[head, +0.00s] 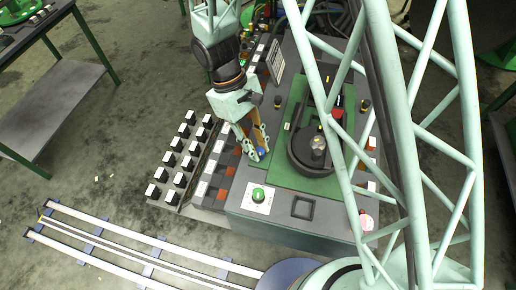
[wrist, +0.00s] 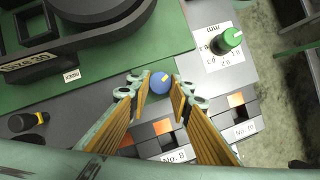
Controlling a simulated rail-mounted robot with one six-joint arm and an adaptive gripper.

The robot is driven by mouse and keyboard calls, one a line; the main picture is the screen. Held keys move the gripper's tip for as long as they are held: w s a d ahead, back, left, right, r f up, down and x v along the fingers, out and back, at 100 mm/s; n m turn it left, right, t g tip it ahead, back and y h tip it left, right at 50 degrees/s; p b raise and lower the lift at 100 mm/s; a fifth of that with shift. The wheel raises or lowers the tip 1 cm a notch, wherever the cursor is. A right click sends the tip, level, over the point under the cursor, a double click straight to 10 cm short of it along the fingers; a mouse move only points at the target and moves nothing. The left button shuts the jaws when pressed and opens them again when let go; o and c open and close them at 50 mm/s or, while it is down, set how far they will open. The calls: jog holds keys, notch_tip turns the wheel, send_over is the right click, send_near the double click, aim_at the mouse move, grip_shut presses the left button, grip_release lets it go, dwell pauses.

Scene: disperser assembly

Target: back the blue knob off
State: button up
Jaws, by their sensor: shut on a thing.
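The blue knob (wrist: 160,82) is a small round knob with a yellow mark, on the grey panel near the edge of the green plate. It also shows in the head view (head: 261,154), partly hidden by the fingers. My gripper (wrist: 159,90) reaches down to the panel and is shut on the blue knob, one finger on each side. In the head view my gripper (head: 257,150) sits left of the round black fixture.
A green knob (wrist: 232,37) on a white label stands close by. The round black fixture (head: 313,152) rises on the green plate (head: 287,128). Rows of white and orange switches (wrist: 162,127) line the panel edge. A black knob (wrist: 28,121) sits to the left.

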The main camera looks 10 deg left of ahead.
jog(key=n, duration=0.2)
jog(key=n+t+b, duration=0.2)
jog(key=n, duration=0.1)
jog(key=shift+s+a+f+n+h, duration=0.1)
jog(key=shift+s+n+h, duration=0.2)
jog(key=shift+h, duration=0.1)
jog(key=n+t+b, duration=0.1)
jog(key=n+b, duration=0.1)
jog(key=n, duration=0.2)
jog(key=shift+n+t+b, duration=0.4)
jog(key=o, duration=0.8)
jog(key=shift+o, duration=0.2)
jog(key=shift+r, duration=0.2)
